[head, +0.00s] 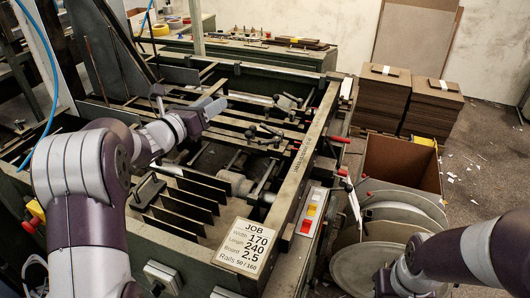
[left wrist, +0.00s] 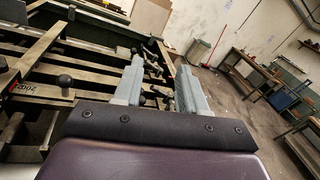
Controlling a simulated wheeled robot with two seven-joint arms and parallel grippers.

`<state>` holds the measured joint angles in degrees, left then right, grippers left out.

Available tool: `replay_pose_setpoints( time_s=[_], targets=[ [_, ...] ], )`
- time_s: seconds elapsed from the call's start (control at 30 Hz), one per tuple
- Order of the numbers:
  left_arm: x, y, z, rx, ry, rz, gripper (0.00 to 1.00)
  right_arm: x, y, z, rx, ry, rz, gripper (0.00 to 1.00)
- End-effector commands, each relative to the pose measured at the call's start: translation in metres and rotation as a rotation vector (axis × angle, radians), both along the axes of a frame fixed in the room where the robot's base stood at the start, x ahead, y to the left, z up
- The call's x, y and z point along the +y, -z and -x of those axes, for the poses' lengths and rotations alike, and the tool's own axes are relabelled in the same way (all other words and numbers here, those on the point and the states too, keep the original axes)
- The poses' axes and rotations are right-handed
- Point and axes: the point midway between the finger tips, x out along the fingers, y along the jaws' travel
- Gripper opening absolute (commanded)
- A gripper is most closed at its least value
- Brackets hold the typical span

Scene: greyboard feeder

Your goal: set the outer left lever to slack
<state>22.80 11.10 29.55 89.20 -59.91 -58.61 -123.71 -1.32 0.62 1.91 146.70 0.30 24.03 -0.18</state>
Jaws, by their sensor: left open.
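My left gripper (head: 214,106) is above the left part of the feeder frame (head: 292,185), pointing right. In the left wrist view its two grey fingers (left wrist: 160,92) are apart with nothing held between them. A dark clamp lever (head: 264,135) sits on a crossbar to the right of the gripper, apart from it. Another dark lever (head: 288,102) is farther back. Black lever knobs (left wrist: 65,80) also show in the left wrist view. I cannot tell which one is the outer left lever, nor its setting. My right gripper (head: 388,282) is low at the right, its fingers unclear.
A job card (head: 246,245) lies on the front rail. Red-tipped handles (head: 340,139) stick out on the right side. Brown board stacks (head: 381,95) and an open brown box (head: 400,160) stand beyond. A workbench (head: 240,50) is behind. Bars and rails crowd the frame below my left arm.

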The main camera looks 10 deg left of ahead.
Motion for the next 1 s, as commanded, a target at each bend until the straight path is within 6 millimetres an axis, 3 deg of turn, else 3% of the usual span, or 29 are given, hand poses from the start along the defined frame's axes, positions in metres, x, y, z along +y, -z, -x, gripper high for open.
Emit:
replay_pose_setpoints(
  time_s=[0.03, 0.13, 0.27, 0.37, 0.7, 1.0],
  targets=[
    [-0.016, 0.02, 0.014, 0.07, 0.086, -0.081, 0.41, 0.0, -0.001, 0.0, -0.001, 0.0, 0.0, 0.43],
    [-0.038, 0.061, 0.039, 0.203, 0.231, -0.206, 0.41, 0.0, -0.003, 0.0, -0.001, 0.0, 0.0, 0.43],
    [-0.046, 0.082, 0.052, 0.279, 0.304, -0.274, 0.41, 0.0, -0.004, 0.0, -0.001, 0.0, 0.0, 0.43],
    [-0.053, 0.087, 0.043, 0.294, 0.303, -0.257, 0.41, 0.0, -0.006, 0.0, -0.001, 0.0, 0.0, 0.43],
    [-0.103, 0.116, -0.013, 0.291, 0.302, -0.258, 0.41, 0.0, -0.02, 0.0, -0.001, 0.0, 0.0, 0.43],
    [-0.122, 0.129, -0.035, 0.289, 0.299, -0.257, 0.41, 0.0, -0.024, 0.0, -0.001, 0.0, 0.0, 0.43]
  ],
)
